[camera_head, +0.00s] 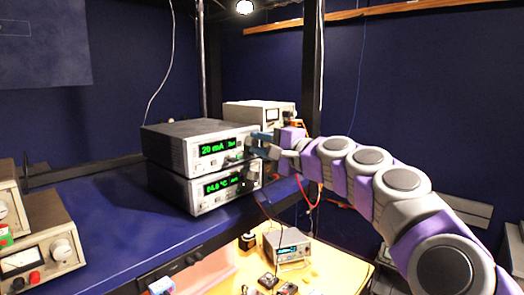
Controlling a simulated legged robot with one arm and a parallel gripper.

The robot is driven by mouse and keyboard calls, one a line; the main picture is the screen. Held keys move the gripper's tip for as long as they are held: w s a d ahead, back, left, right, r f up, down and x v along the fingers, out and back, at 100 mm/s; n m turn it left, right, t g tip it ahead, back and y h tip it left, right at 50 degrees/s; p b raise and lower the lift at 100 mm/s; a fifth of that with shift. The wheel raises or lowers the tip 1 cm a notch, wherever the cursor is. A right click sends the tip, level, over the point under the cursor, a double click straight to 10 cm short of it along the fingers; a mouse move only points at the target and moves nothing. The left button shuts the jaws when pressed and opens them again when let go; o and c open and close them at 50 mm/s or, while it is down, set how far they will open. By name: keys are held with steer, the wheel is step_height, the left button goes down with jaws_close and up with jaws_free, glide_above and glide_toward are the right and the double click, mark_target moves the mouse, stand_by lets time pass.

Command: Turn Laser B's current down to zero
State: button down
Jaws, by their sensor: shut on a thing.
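Two stacked grey laser controllers stand on the blue shelf. The upper controller (180,148) has a green display (217,147) that reads about 20 mA. The lower controller (185,188) has a green display (221,185) with a °C reading. Neither label showing Laser B is legible. My gripper (258,147) is at the right end of the upper controller's front panel, shut on what appears to be its knob. The fingers hide the knob itself.
Another grey instrument (246,114) stands behind the stack. More instruments (40,248) sit at the left edge of the blue shelf (110,215). A lower wooden table (325,270) holds a small meter (287,247). Cables hang near my gripper, and a dark post (312,80) rises behind my arm.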

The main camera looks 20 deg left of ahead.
steer(key=shift+a+f, duration=0.1)
steer(key=shift+f, duration=0.05)
steer(key=c, duration=1.2)
jaws_free()
steer(key=o, duration=0.3)
steer(key=shift+a, duration=0.2)
steer(key=shift+s+d, duration=0.1)
steer(key=shift+d, duration=0.45)
steer(key=b+v, duration=0.1)
steer(key=v, duration=1.5)
steer(key=shift+b, duration=0.3)
steer(key=shift+s+f, duration=0.15)
